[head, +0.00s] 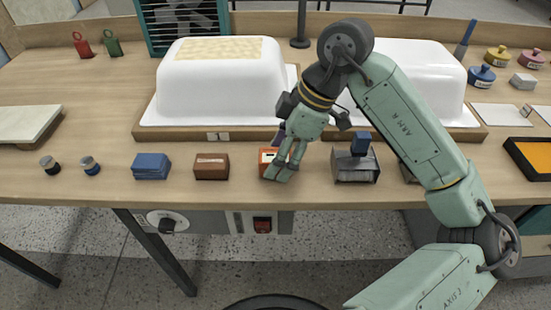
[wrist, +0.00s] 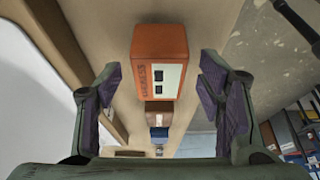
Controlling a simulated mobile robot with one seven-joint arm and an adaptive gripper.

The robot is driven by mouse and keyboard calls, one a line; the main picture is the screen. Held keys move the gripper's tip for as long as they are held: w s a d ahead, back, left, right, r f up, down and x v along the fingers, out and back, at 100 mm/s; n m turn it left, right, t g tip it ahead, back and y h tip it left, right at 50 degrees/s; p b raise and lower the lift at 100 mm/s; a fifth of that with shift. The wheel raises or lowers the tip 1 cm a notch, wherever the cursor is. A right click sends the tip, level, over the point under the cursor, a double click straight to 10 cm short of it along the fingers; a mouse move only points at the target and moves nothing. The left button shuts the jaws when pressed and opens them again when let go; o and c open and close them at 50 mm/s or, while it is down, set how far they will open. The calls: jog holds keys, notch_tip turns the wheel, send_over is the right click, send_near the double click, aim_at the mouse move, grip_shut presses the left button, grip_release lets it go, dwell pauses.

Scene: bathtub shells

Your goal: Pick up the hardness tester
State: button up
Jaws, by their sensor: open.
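The hardness tester is an orange box with a pale face, dark windows and lettering that seems to read "hardness" (wrist: 145,45). In the head view it sits near the bench's front edge (head: 265,156), partly hidden behind my gripper (head: 279,172). My gripper points down at it from above. In the wrist view the tester lies ahead, between the two spread, purple-padded fingers of my gripper (wrist: 162,85). There is a gap on each side, and the fingers hold nothing.
A brown box (head: 211,166) and a blue stack (head: 151,166) stand left of the tester. A metal holder with a blue top (head: 356,165) stands close on the right. White tub shells (head: 215,95) (head: 415,85) on wooden bases rise behind.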

jog(key=shift+x, duration=1.05)
jog(key=c, duration=1.4)
